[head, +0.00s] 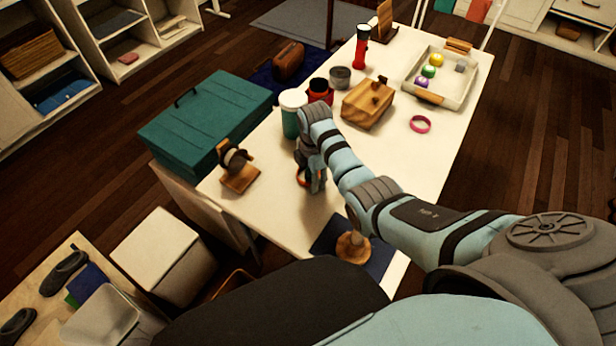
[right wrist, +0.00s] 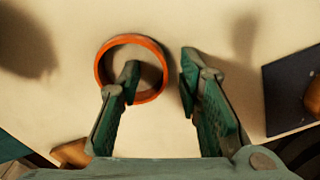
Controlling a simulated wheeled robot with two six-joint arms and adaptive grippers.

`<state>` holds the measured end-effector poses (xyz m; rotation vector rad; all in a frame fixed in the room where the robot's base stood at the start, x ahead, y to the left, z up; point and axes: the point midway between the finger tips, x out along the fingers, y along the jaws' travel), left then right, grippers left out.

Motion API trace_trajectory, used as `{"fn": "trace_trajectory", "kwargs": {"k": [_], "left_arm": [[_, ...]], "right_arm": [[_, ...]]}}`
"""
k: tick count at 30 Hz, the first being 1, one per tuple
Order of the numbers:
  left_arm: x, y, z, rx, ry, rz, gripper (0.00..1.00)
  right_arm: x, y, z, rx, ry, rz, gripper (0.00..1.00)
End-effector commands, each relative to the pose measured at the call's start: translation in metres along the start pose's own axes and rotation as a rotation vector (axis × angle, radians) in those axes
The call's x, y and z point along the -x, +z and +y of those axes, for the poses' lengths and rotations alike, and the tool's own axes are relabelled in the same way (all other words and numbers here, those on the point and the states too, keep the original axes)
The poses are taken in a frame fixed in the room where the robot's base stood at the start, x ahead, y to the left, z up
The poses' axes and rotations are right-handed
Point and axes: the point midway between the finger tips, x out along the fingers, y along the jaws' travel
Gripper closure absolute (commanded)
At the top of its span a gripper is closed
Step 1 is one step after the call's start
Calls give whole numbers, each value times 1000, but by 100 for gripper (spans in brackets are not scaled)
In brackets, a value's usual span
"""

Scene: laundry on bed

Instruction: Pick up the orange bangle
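The orange bangle (right wrist: 99,70) shows as a full ring on the white table in the right wrist view. In the head view only a bit of orange (head: 301,181) shows beside my gripper. My right gripper (right wrist: 160,66) is open and points down at the table; it also shows in the head view (head: 312,187). In the wrist view its left fingertip overlaps the inside of the ring and its right fingertip is outside, so the ring's right side lies between them. Contact cannot be told. My left gripper is not in view.
A wooden stand with a dark band (head: 238,178) and a teal case (head: 205,120) are left of the gripper. A white-lidded jar (head: 290,118) stands behind it.

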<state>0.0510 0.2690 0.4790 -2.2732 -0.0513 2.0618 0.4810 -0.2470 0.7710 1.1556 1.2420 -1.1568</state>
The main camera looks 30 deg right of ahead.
Motion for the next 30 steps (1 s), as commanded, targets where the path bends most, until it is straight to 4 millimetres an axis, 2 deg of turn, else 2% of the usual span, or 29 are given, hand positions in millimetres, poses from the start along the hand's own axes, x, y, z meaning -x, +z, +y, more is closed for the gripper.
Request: {"fn": "trace_trajectory", "kwargs": {"k": [3,9,23,26,30], "left_arm": [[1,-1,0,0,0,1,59],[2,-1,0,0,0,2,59],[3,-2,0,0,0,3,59],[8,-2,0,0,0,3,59],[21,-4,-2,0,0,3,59]], "right_arm": [[2,0,0,0,0,0,68],[2,0,0,0,0,0,100],[6,0,0,0,0,0,100],[17,0,1,0,2,0,100],[50,0,1,0,4,0,100]]}}
